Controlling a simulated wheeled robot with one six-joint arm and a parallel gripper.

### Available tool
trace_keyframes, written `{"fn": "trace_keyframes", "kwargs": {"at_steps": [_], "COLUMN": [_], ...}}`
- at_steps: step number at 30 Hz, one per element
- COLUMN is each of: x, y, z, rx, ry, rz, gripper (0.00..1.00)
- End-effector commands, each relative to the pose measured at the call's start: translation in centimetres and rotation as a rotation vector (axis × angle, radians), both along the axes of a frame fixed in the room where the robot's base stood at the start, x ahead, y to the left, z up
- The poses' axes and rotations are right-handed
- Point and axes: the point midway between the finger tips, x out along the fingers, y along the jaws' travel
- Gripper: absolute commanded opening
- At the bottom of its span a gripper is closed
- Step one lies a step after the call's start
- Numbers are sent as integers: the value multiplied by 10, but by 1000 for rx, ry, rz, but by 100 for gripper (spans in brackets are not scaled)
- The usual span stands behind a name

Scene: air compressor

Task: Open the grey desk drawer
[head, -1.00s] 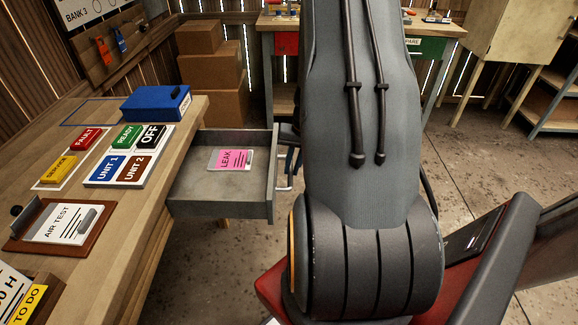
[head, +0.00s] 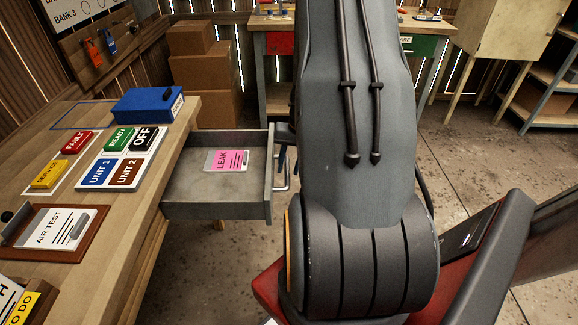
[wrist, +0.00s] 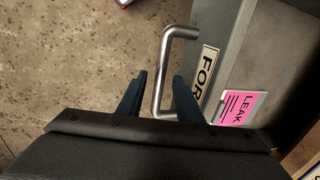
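The grey desk drawer (head: 215,211) stands pulled well out from the wooden desk (head: 125,230). A pink-labelled LEAK tag (head: 226,160) lies inside it, and the tag also shows in the wrist view (wrist: 236,107). The drawer's silver bar handle (wrist: 166,62) is on its front face, beside a label reading "FOR" (wrist: 205,70). My gripper (wrist: 159,76) has its two dark fingers on either side of the handle, with visible gaps between fingers and bar. In the head view my arm hides most of the gripper; part of the handle shows (head: 284,178).
On the desk are a blue box (head: 148,105), coloured signs (head: 122,160) and a clipboard (head: 57,230). Cardboard boxes (head: 203,85) are stacked behind the drawer. A workbench (head: 345,20) stands at the back. Bare concrete floor lies to the right.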

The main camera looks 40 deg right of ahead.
Motion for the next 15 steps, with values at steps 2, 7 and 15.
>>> {"fn": "trace_keyframes", "kwargs": {"at_steps": [2,7,15], "x": [0,-3,-9], "y": [-2,-6,-11], "z": [8,34,68], "rx": [-1,-3,-2], "ry": [-3,-4,-2], "rz": [-2,0,-1], "gripper": [33,33,33]}}
